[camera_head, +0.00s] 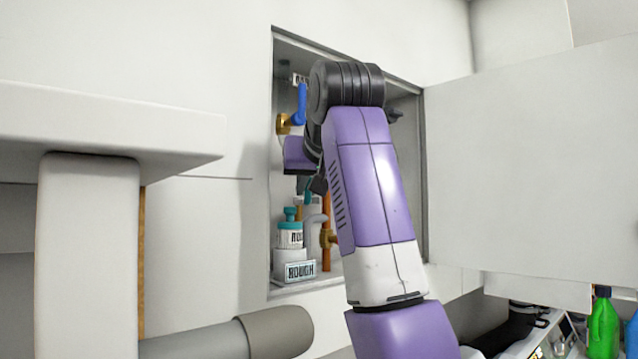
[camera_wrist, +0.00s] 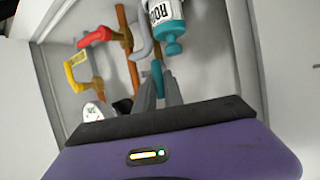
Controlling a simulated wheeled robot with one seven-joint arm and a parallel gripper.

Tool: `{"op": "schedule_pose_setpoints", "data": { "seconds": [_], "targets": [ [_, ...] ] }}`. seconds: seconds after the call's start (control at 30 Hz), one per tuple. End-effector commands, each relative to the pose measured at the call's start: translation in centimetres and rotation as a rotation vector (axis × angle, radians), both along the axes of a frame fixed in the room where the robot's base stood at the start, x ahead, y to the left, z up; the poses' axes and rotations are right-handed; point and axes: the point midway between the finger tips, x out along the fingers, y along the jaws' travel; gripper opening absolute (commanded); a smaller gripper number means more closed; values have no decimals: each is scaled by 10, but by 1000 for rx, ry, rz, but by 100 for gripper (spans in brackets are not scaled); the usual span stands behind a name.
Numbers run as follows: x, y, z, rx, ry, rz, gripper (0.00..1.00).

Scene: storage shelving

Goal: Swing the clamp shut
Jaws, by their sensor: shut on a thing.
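My gripper (camera_wrist: 160,92) is in the wrist view with its two grey fingers close together. They are shut on a small teal piece (camera_wrist: 157,74), which looks like the clamp's handle. The rest of the clamp cannot be made out clearly, so I cannot tell how far it stands open. In the head view my arm reaches into the open wall cabinet and hides much of its inside. A teal bit (camera_head: 308,190) shows beside the gripper end there.
Copper pipes, a blue-handled valve (camera_head: 300,103), a red handle (camera_wrist: 100,36) and a yellow handle (camera_wrist: 73,77) crowd the space. The cabinet door (camera_head: 530,170) stands open at right.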

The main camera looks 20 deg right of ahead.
Motion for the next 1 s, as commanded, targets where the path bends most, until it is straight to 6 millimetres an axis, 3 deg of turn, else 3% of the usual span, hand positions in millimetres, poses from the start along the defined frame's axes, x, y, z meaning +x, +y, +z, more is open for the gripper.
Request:
{"op": "schedule_pose_setpoints", "data": {
  "seconds": [0.73,0.77,0.83,0.87,1.0],
  "targets": [
    [1,11,1,0,-3,2,0],
    [1,11,1,0,-3,2,16],
    [1,11,1,0,-3,2,30],
    [1,10,1,-1,-3,1,34],
    [1,10,1,0,-2,1,34]
  ]
}}
